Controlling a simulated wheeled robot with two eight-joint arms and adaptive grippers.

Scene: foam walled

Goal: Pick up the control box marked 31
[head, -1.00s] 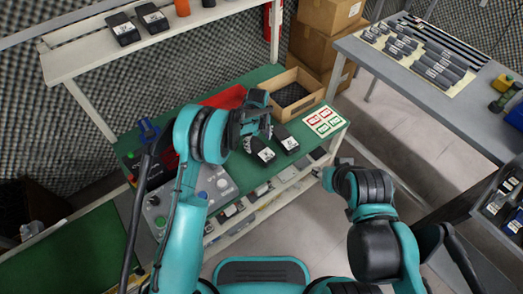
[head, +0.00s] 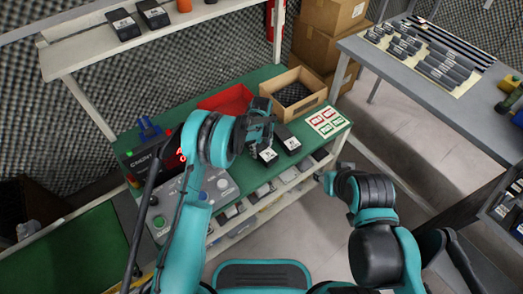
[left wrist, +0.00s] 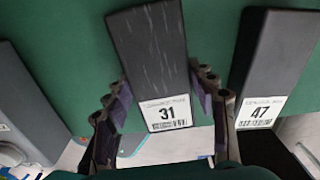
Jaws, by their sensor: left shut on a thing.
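The control box marked 31 (left wrist: 152,62) is a dark slab with a white label, on the green bench top. In the left wrist view it lies between the two fingers of my left gripper (left wrist: 162,92), which is shut on it. In the head view my left gripper (head: 263,137) covers most of the box, and only its labelled end (head: 268,156) shows. I cannot tell whether it is clear of the bench. My right gripper (head: 328,180) is low in front of the bench, small and partly hidden by its own arm.
A similar box marked 47 (left wrist: 268,65) lies close to the right of box 31. Behind are a red tray (head: 226,98) and a wooden crate (head: 318,90). A card with red and green marked squares (head: 327,121) lies at the bench's right end. A control panel (head: 212,187) stands to the left.

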